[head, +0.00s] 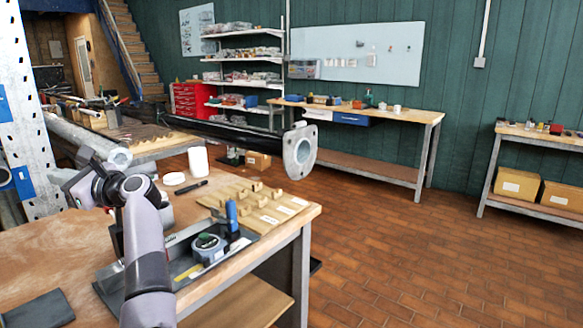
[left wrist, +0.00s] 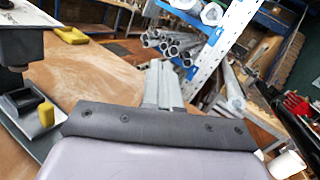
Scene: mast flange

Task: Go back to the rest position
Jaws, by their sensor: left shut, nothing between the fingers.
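The mast is a long black tube that reaches across the head view, with a grey flange (head: 298,150) at its right end. The flange is an oval plate with a hole, held out in the air beyond the workbench corner. My left gripper (head: 72,188) is to the left of the flange, well apart from it, above the workbench (head: 75,245). In the left wrist view my left gripper (left wrist: 158,68) shows its fingers together, with nothing between them. My right gripper is not in view.
A grey tray (head: 180,245) with a tape measure (head: 208,247) and a blue-handled tool (head: 231,217) stands by the bench edge. Labelled wooden racks (head: 255,200) are behind it. A white perforated post (head: 22,120) rises at the left. The brick floor at right is clear.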

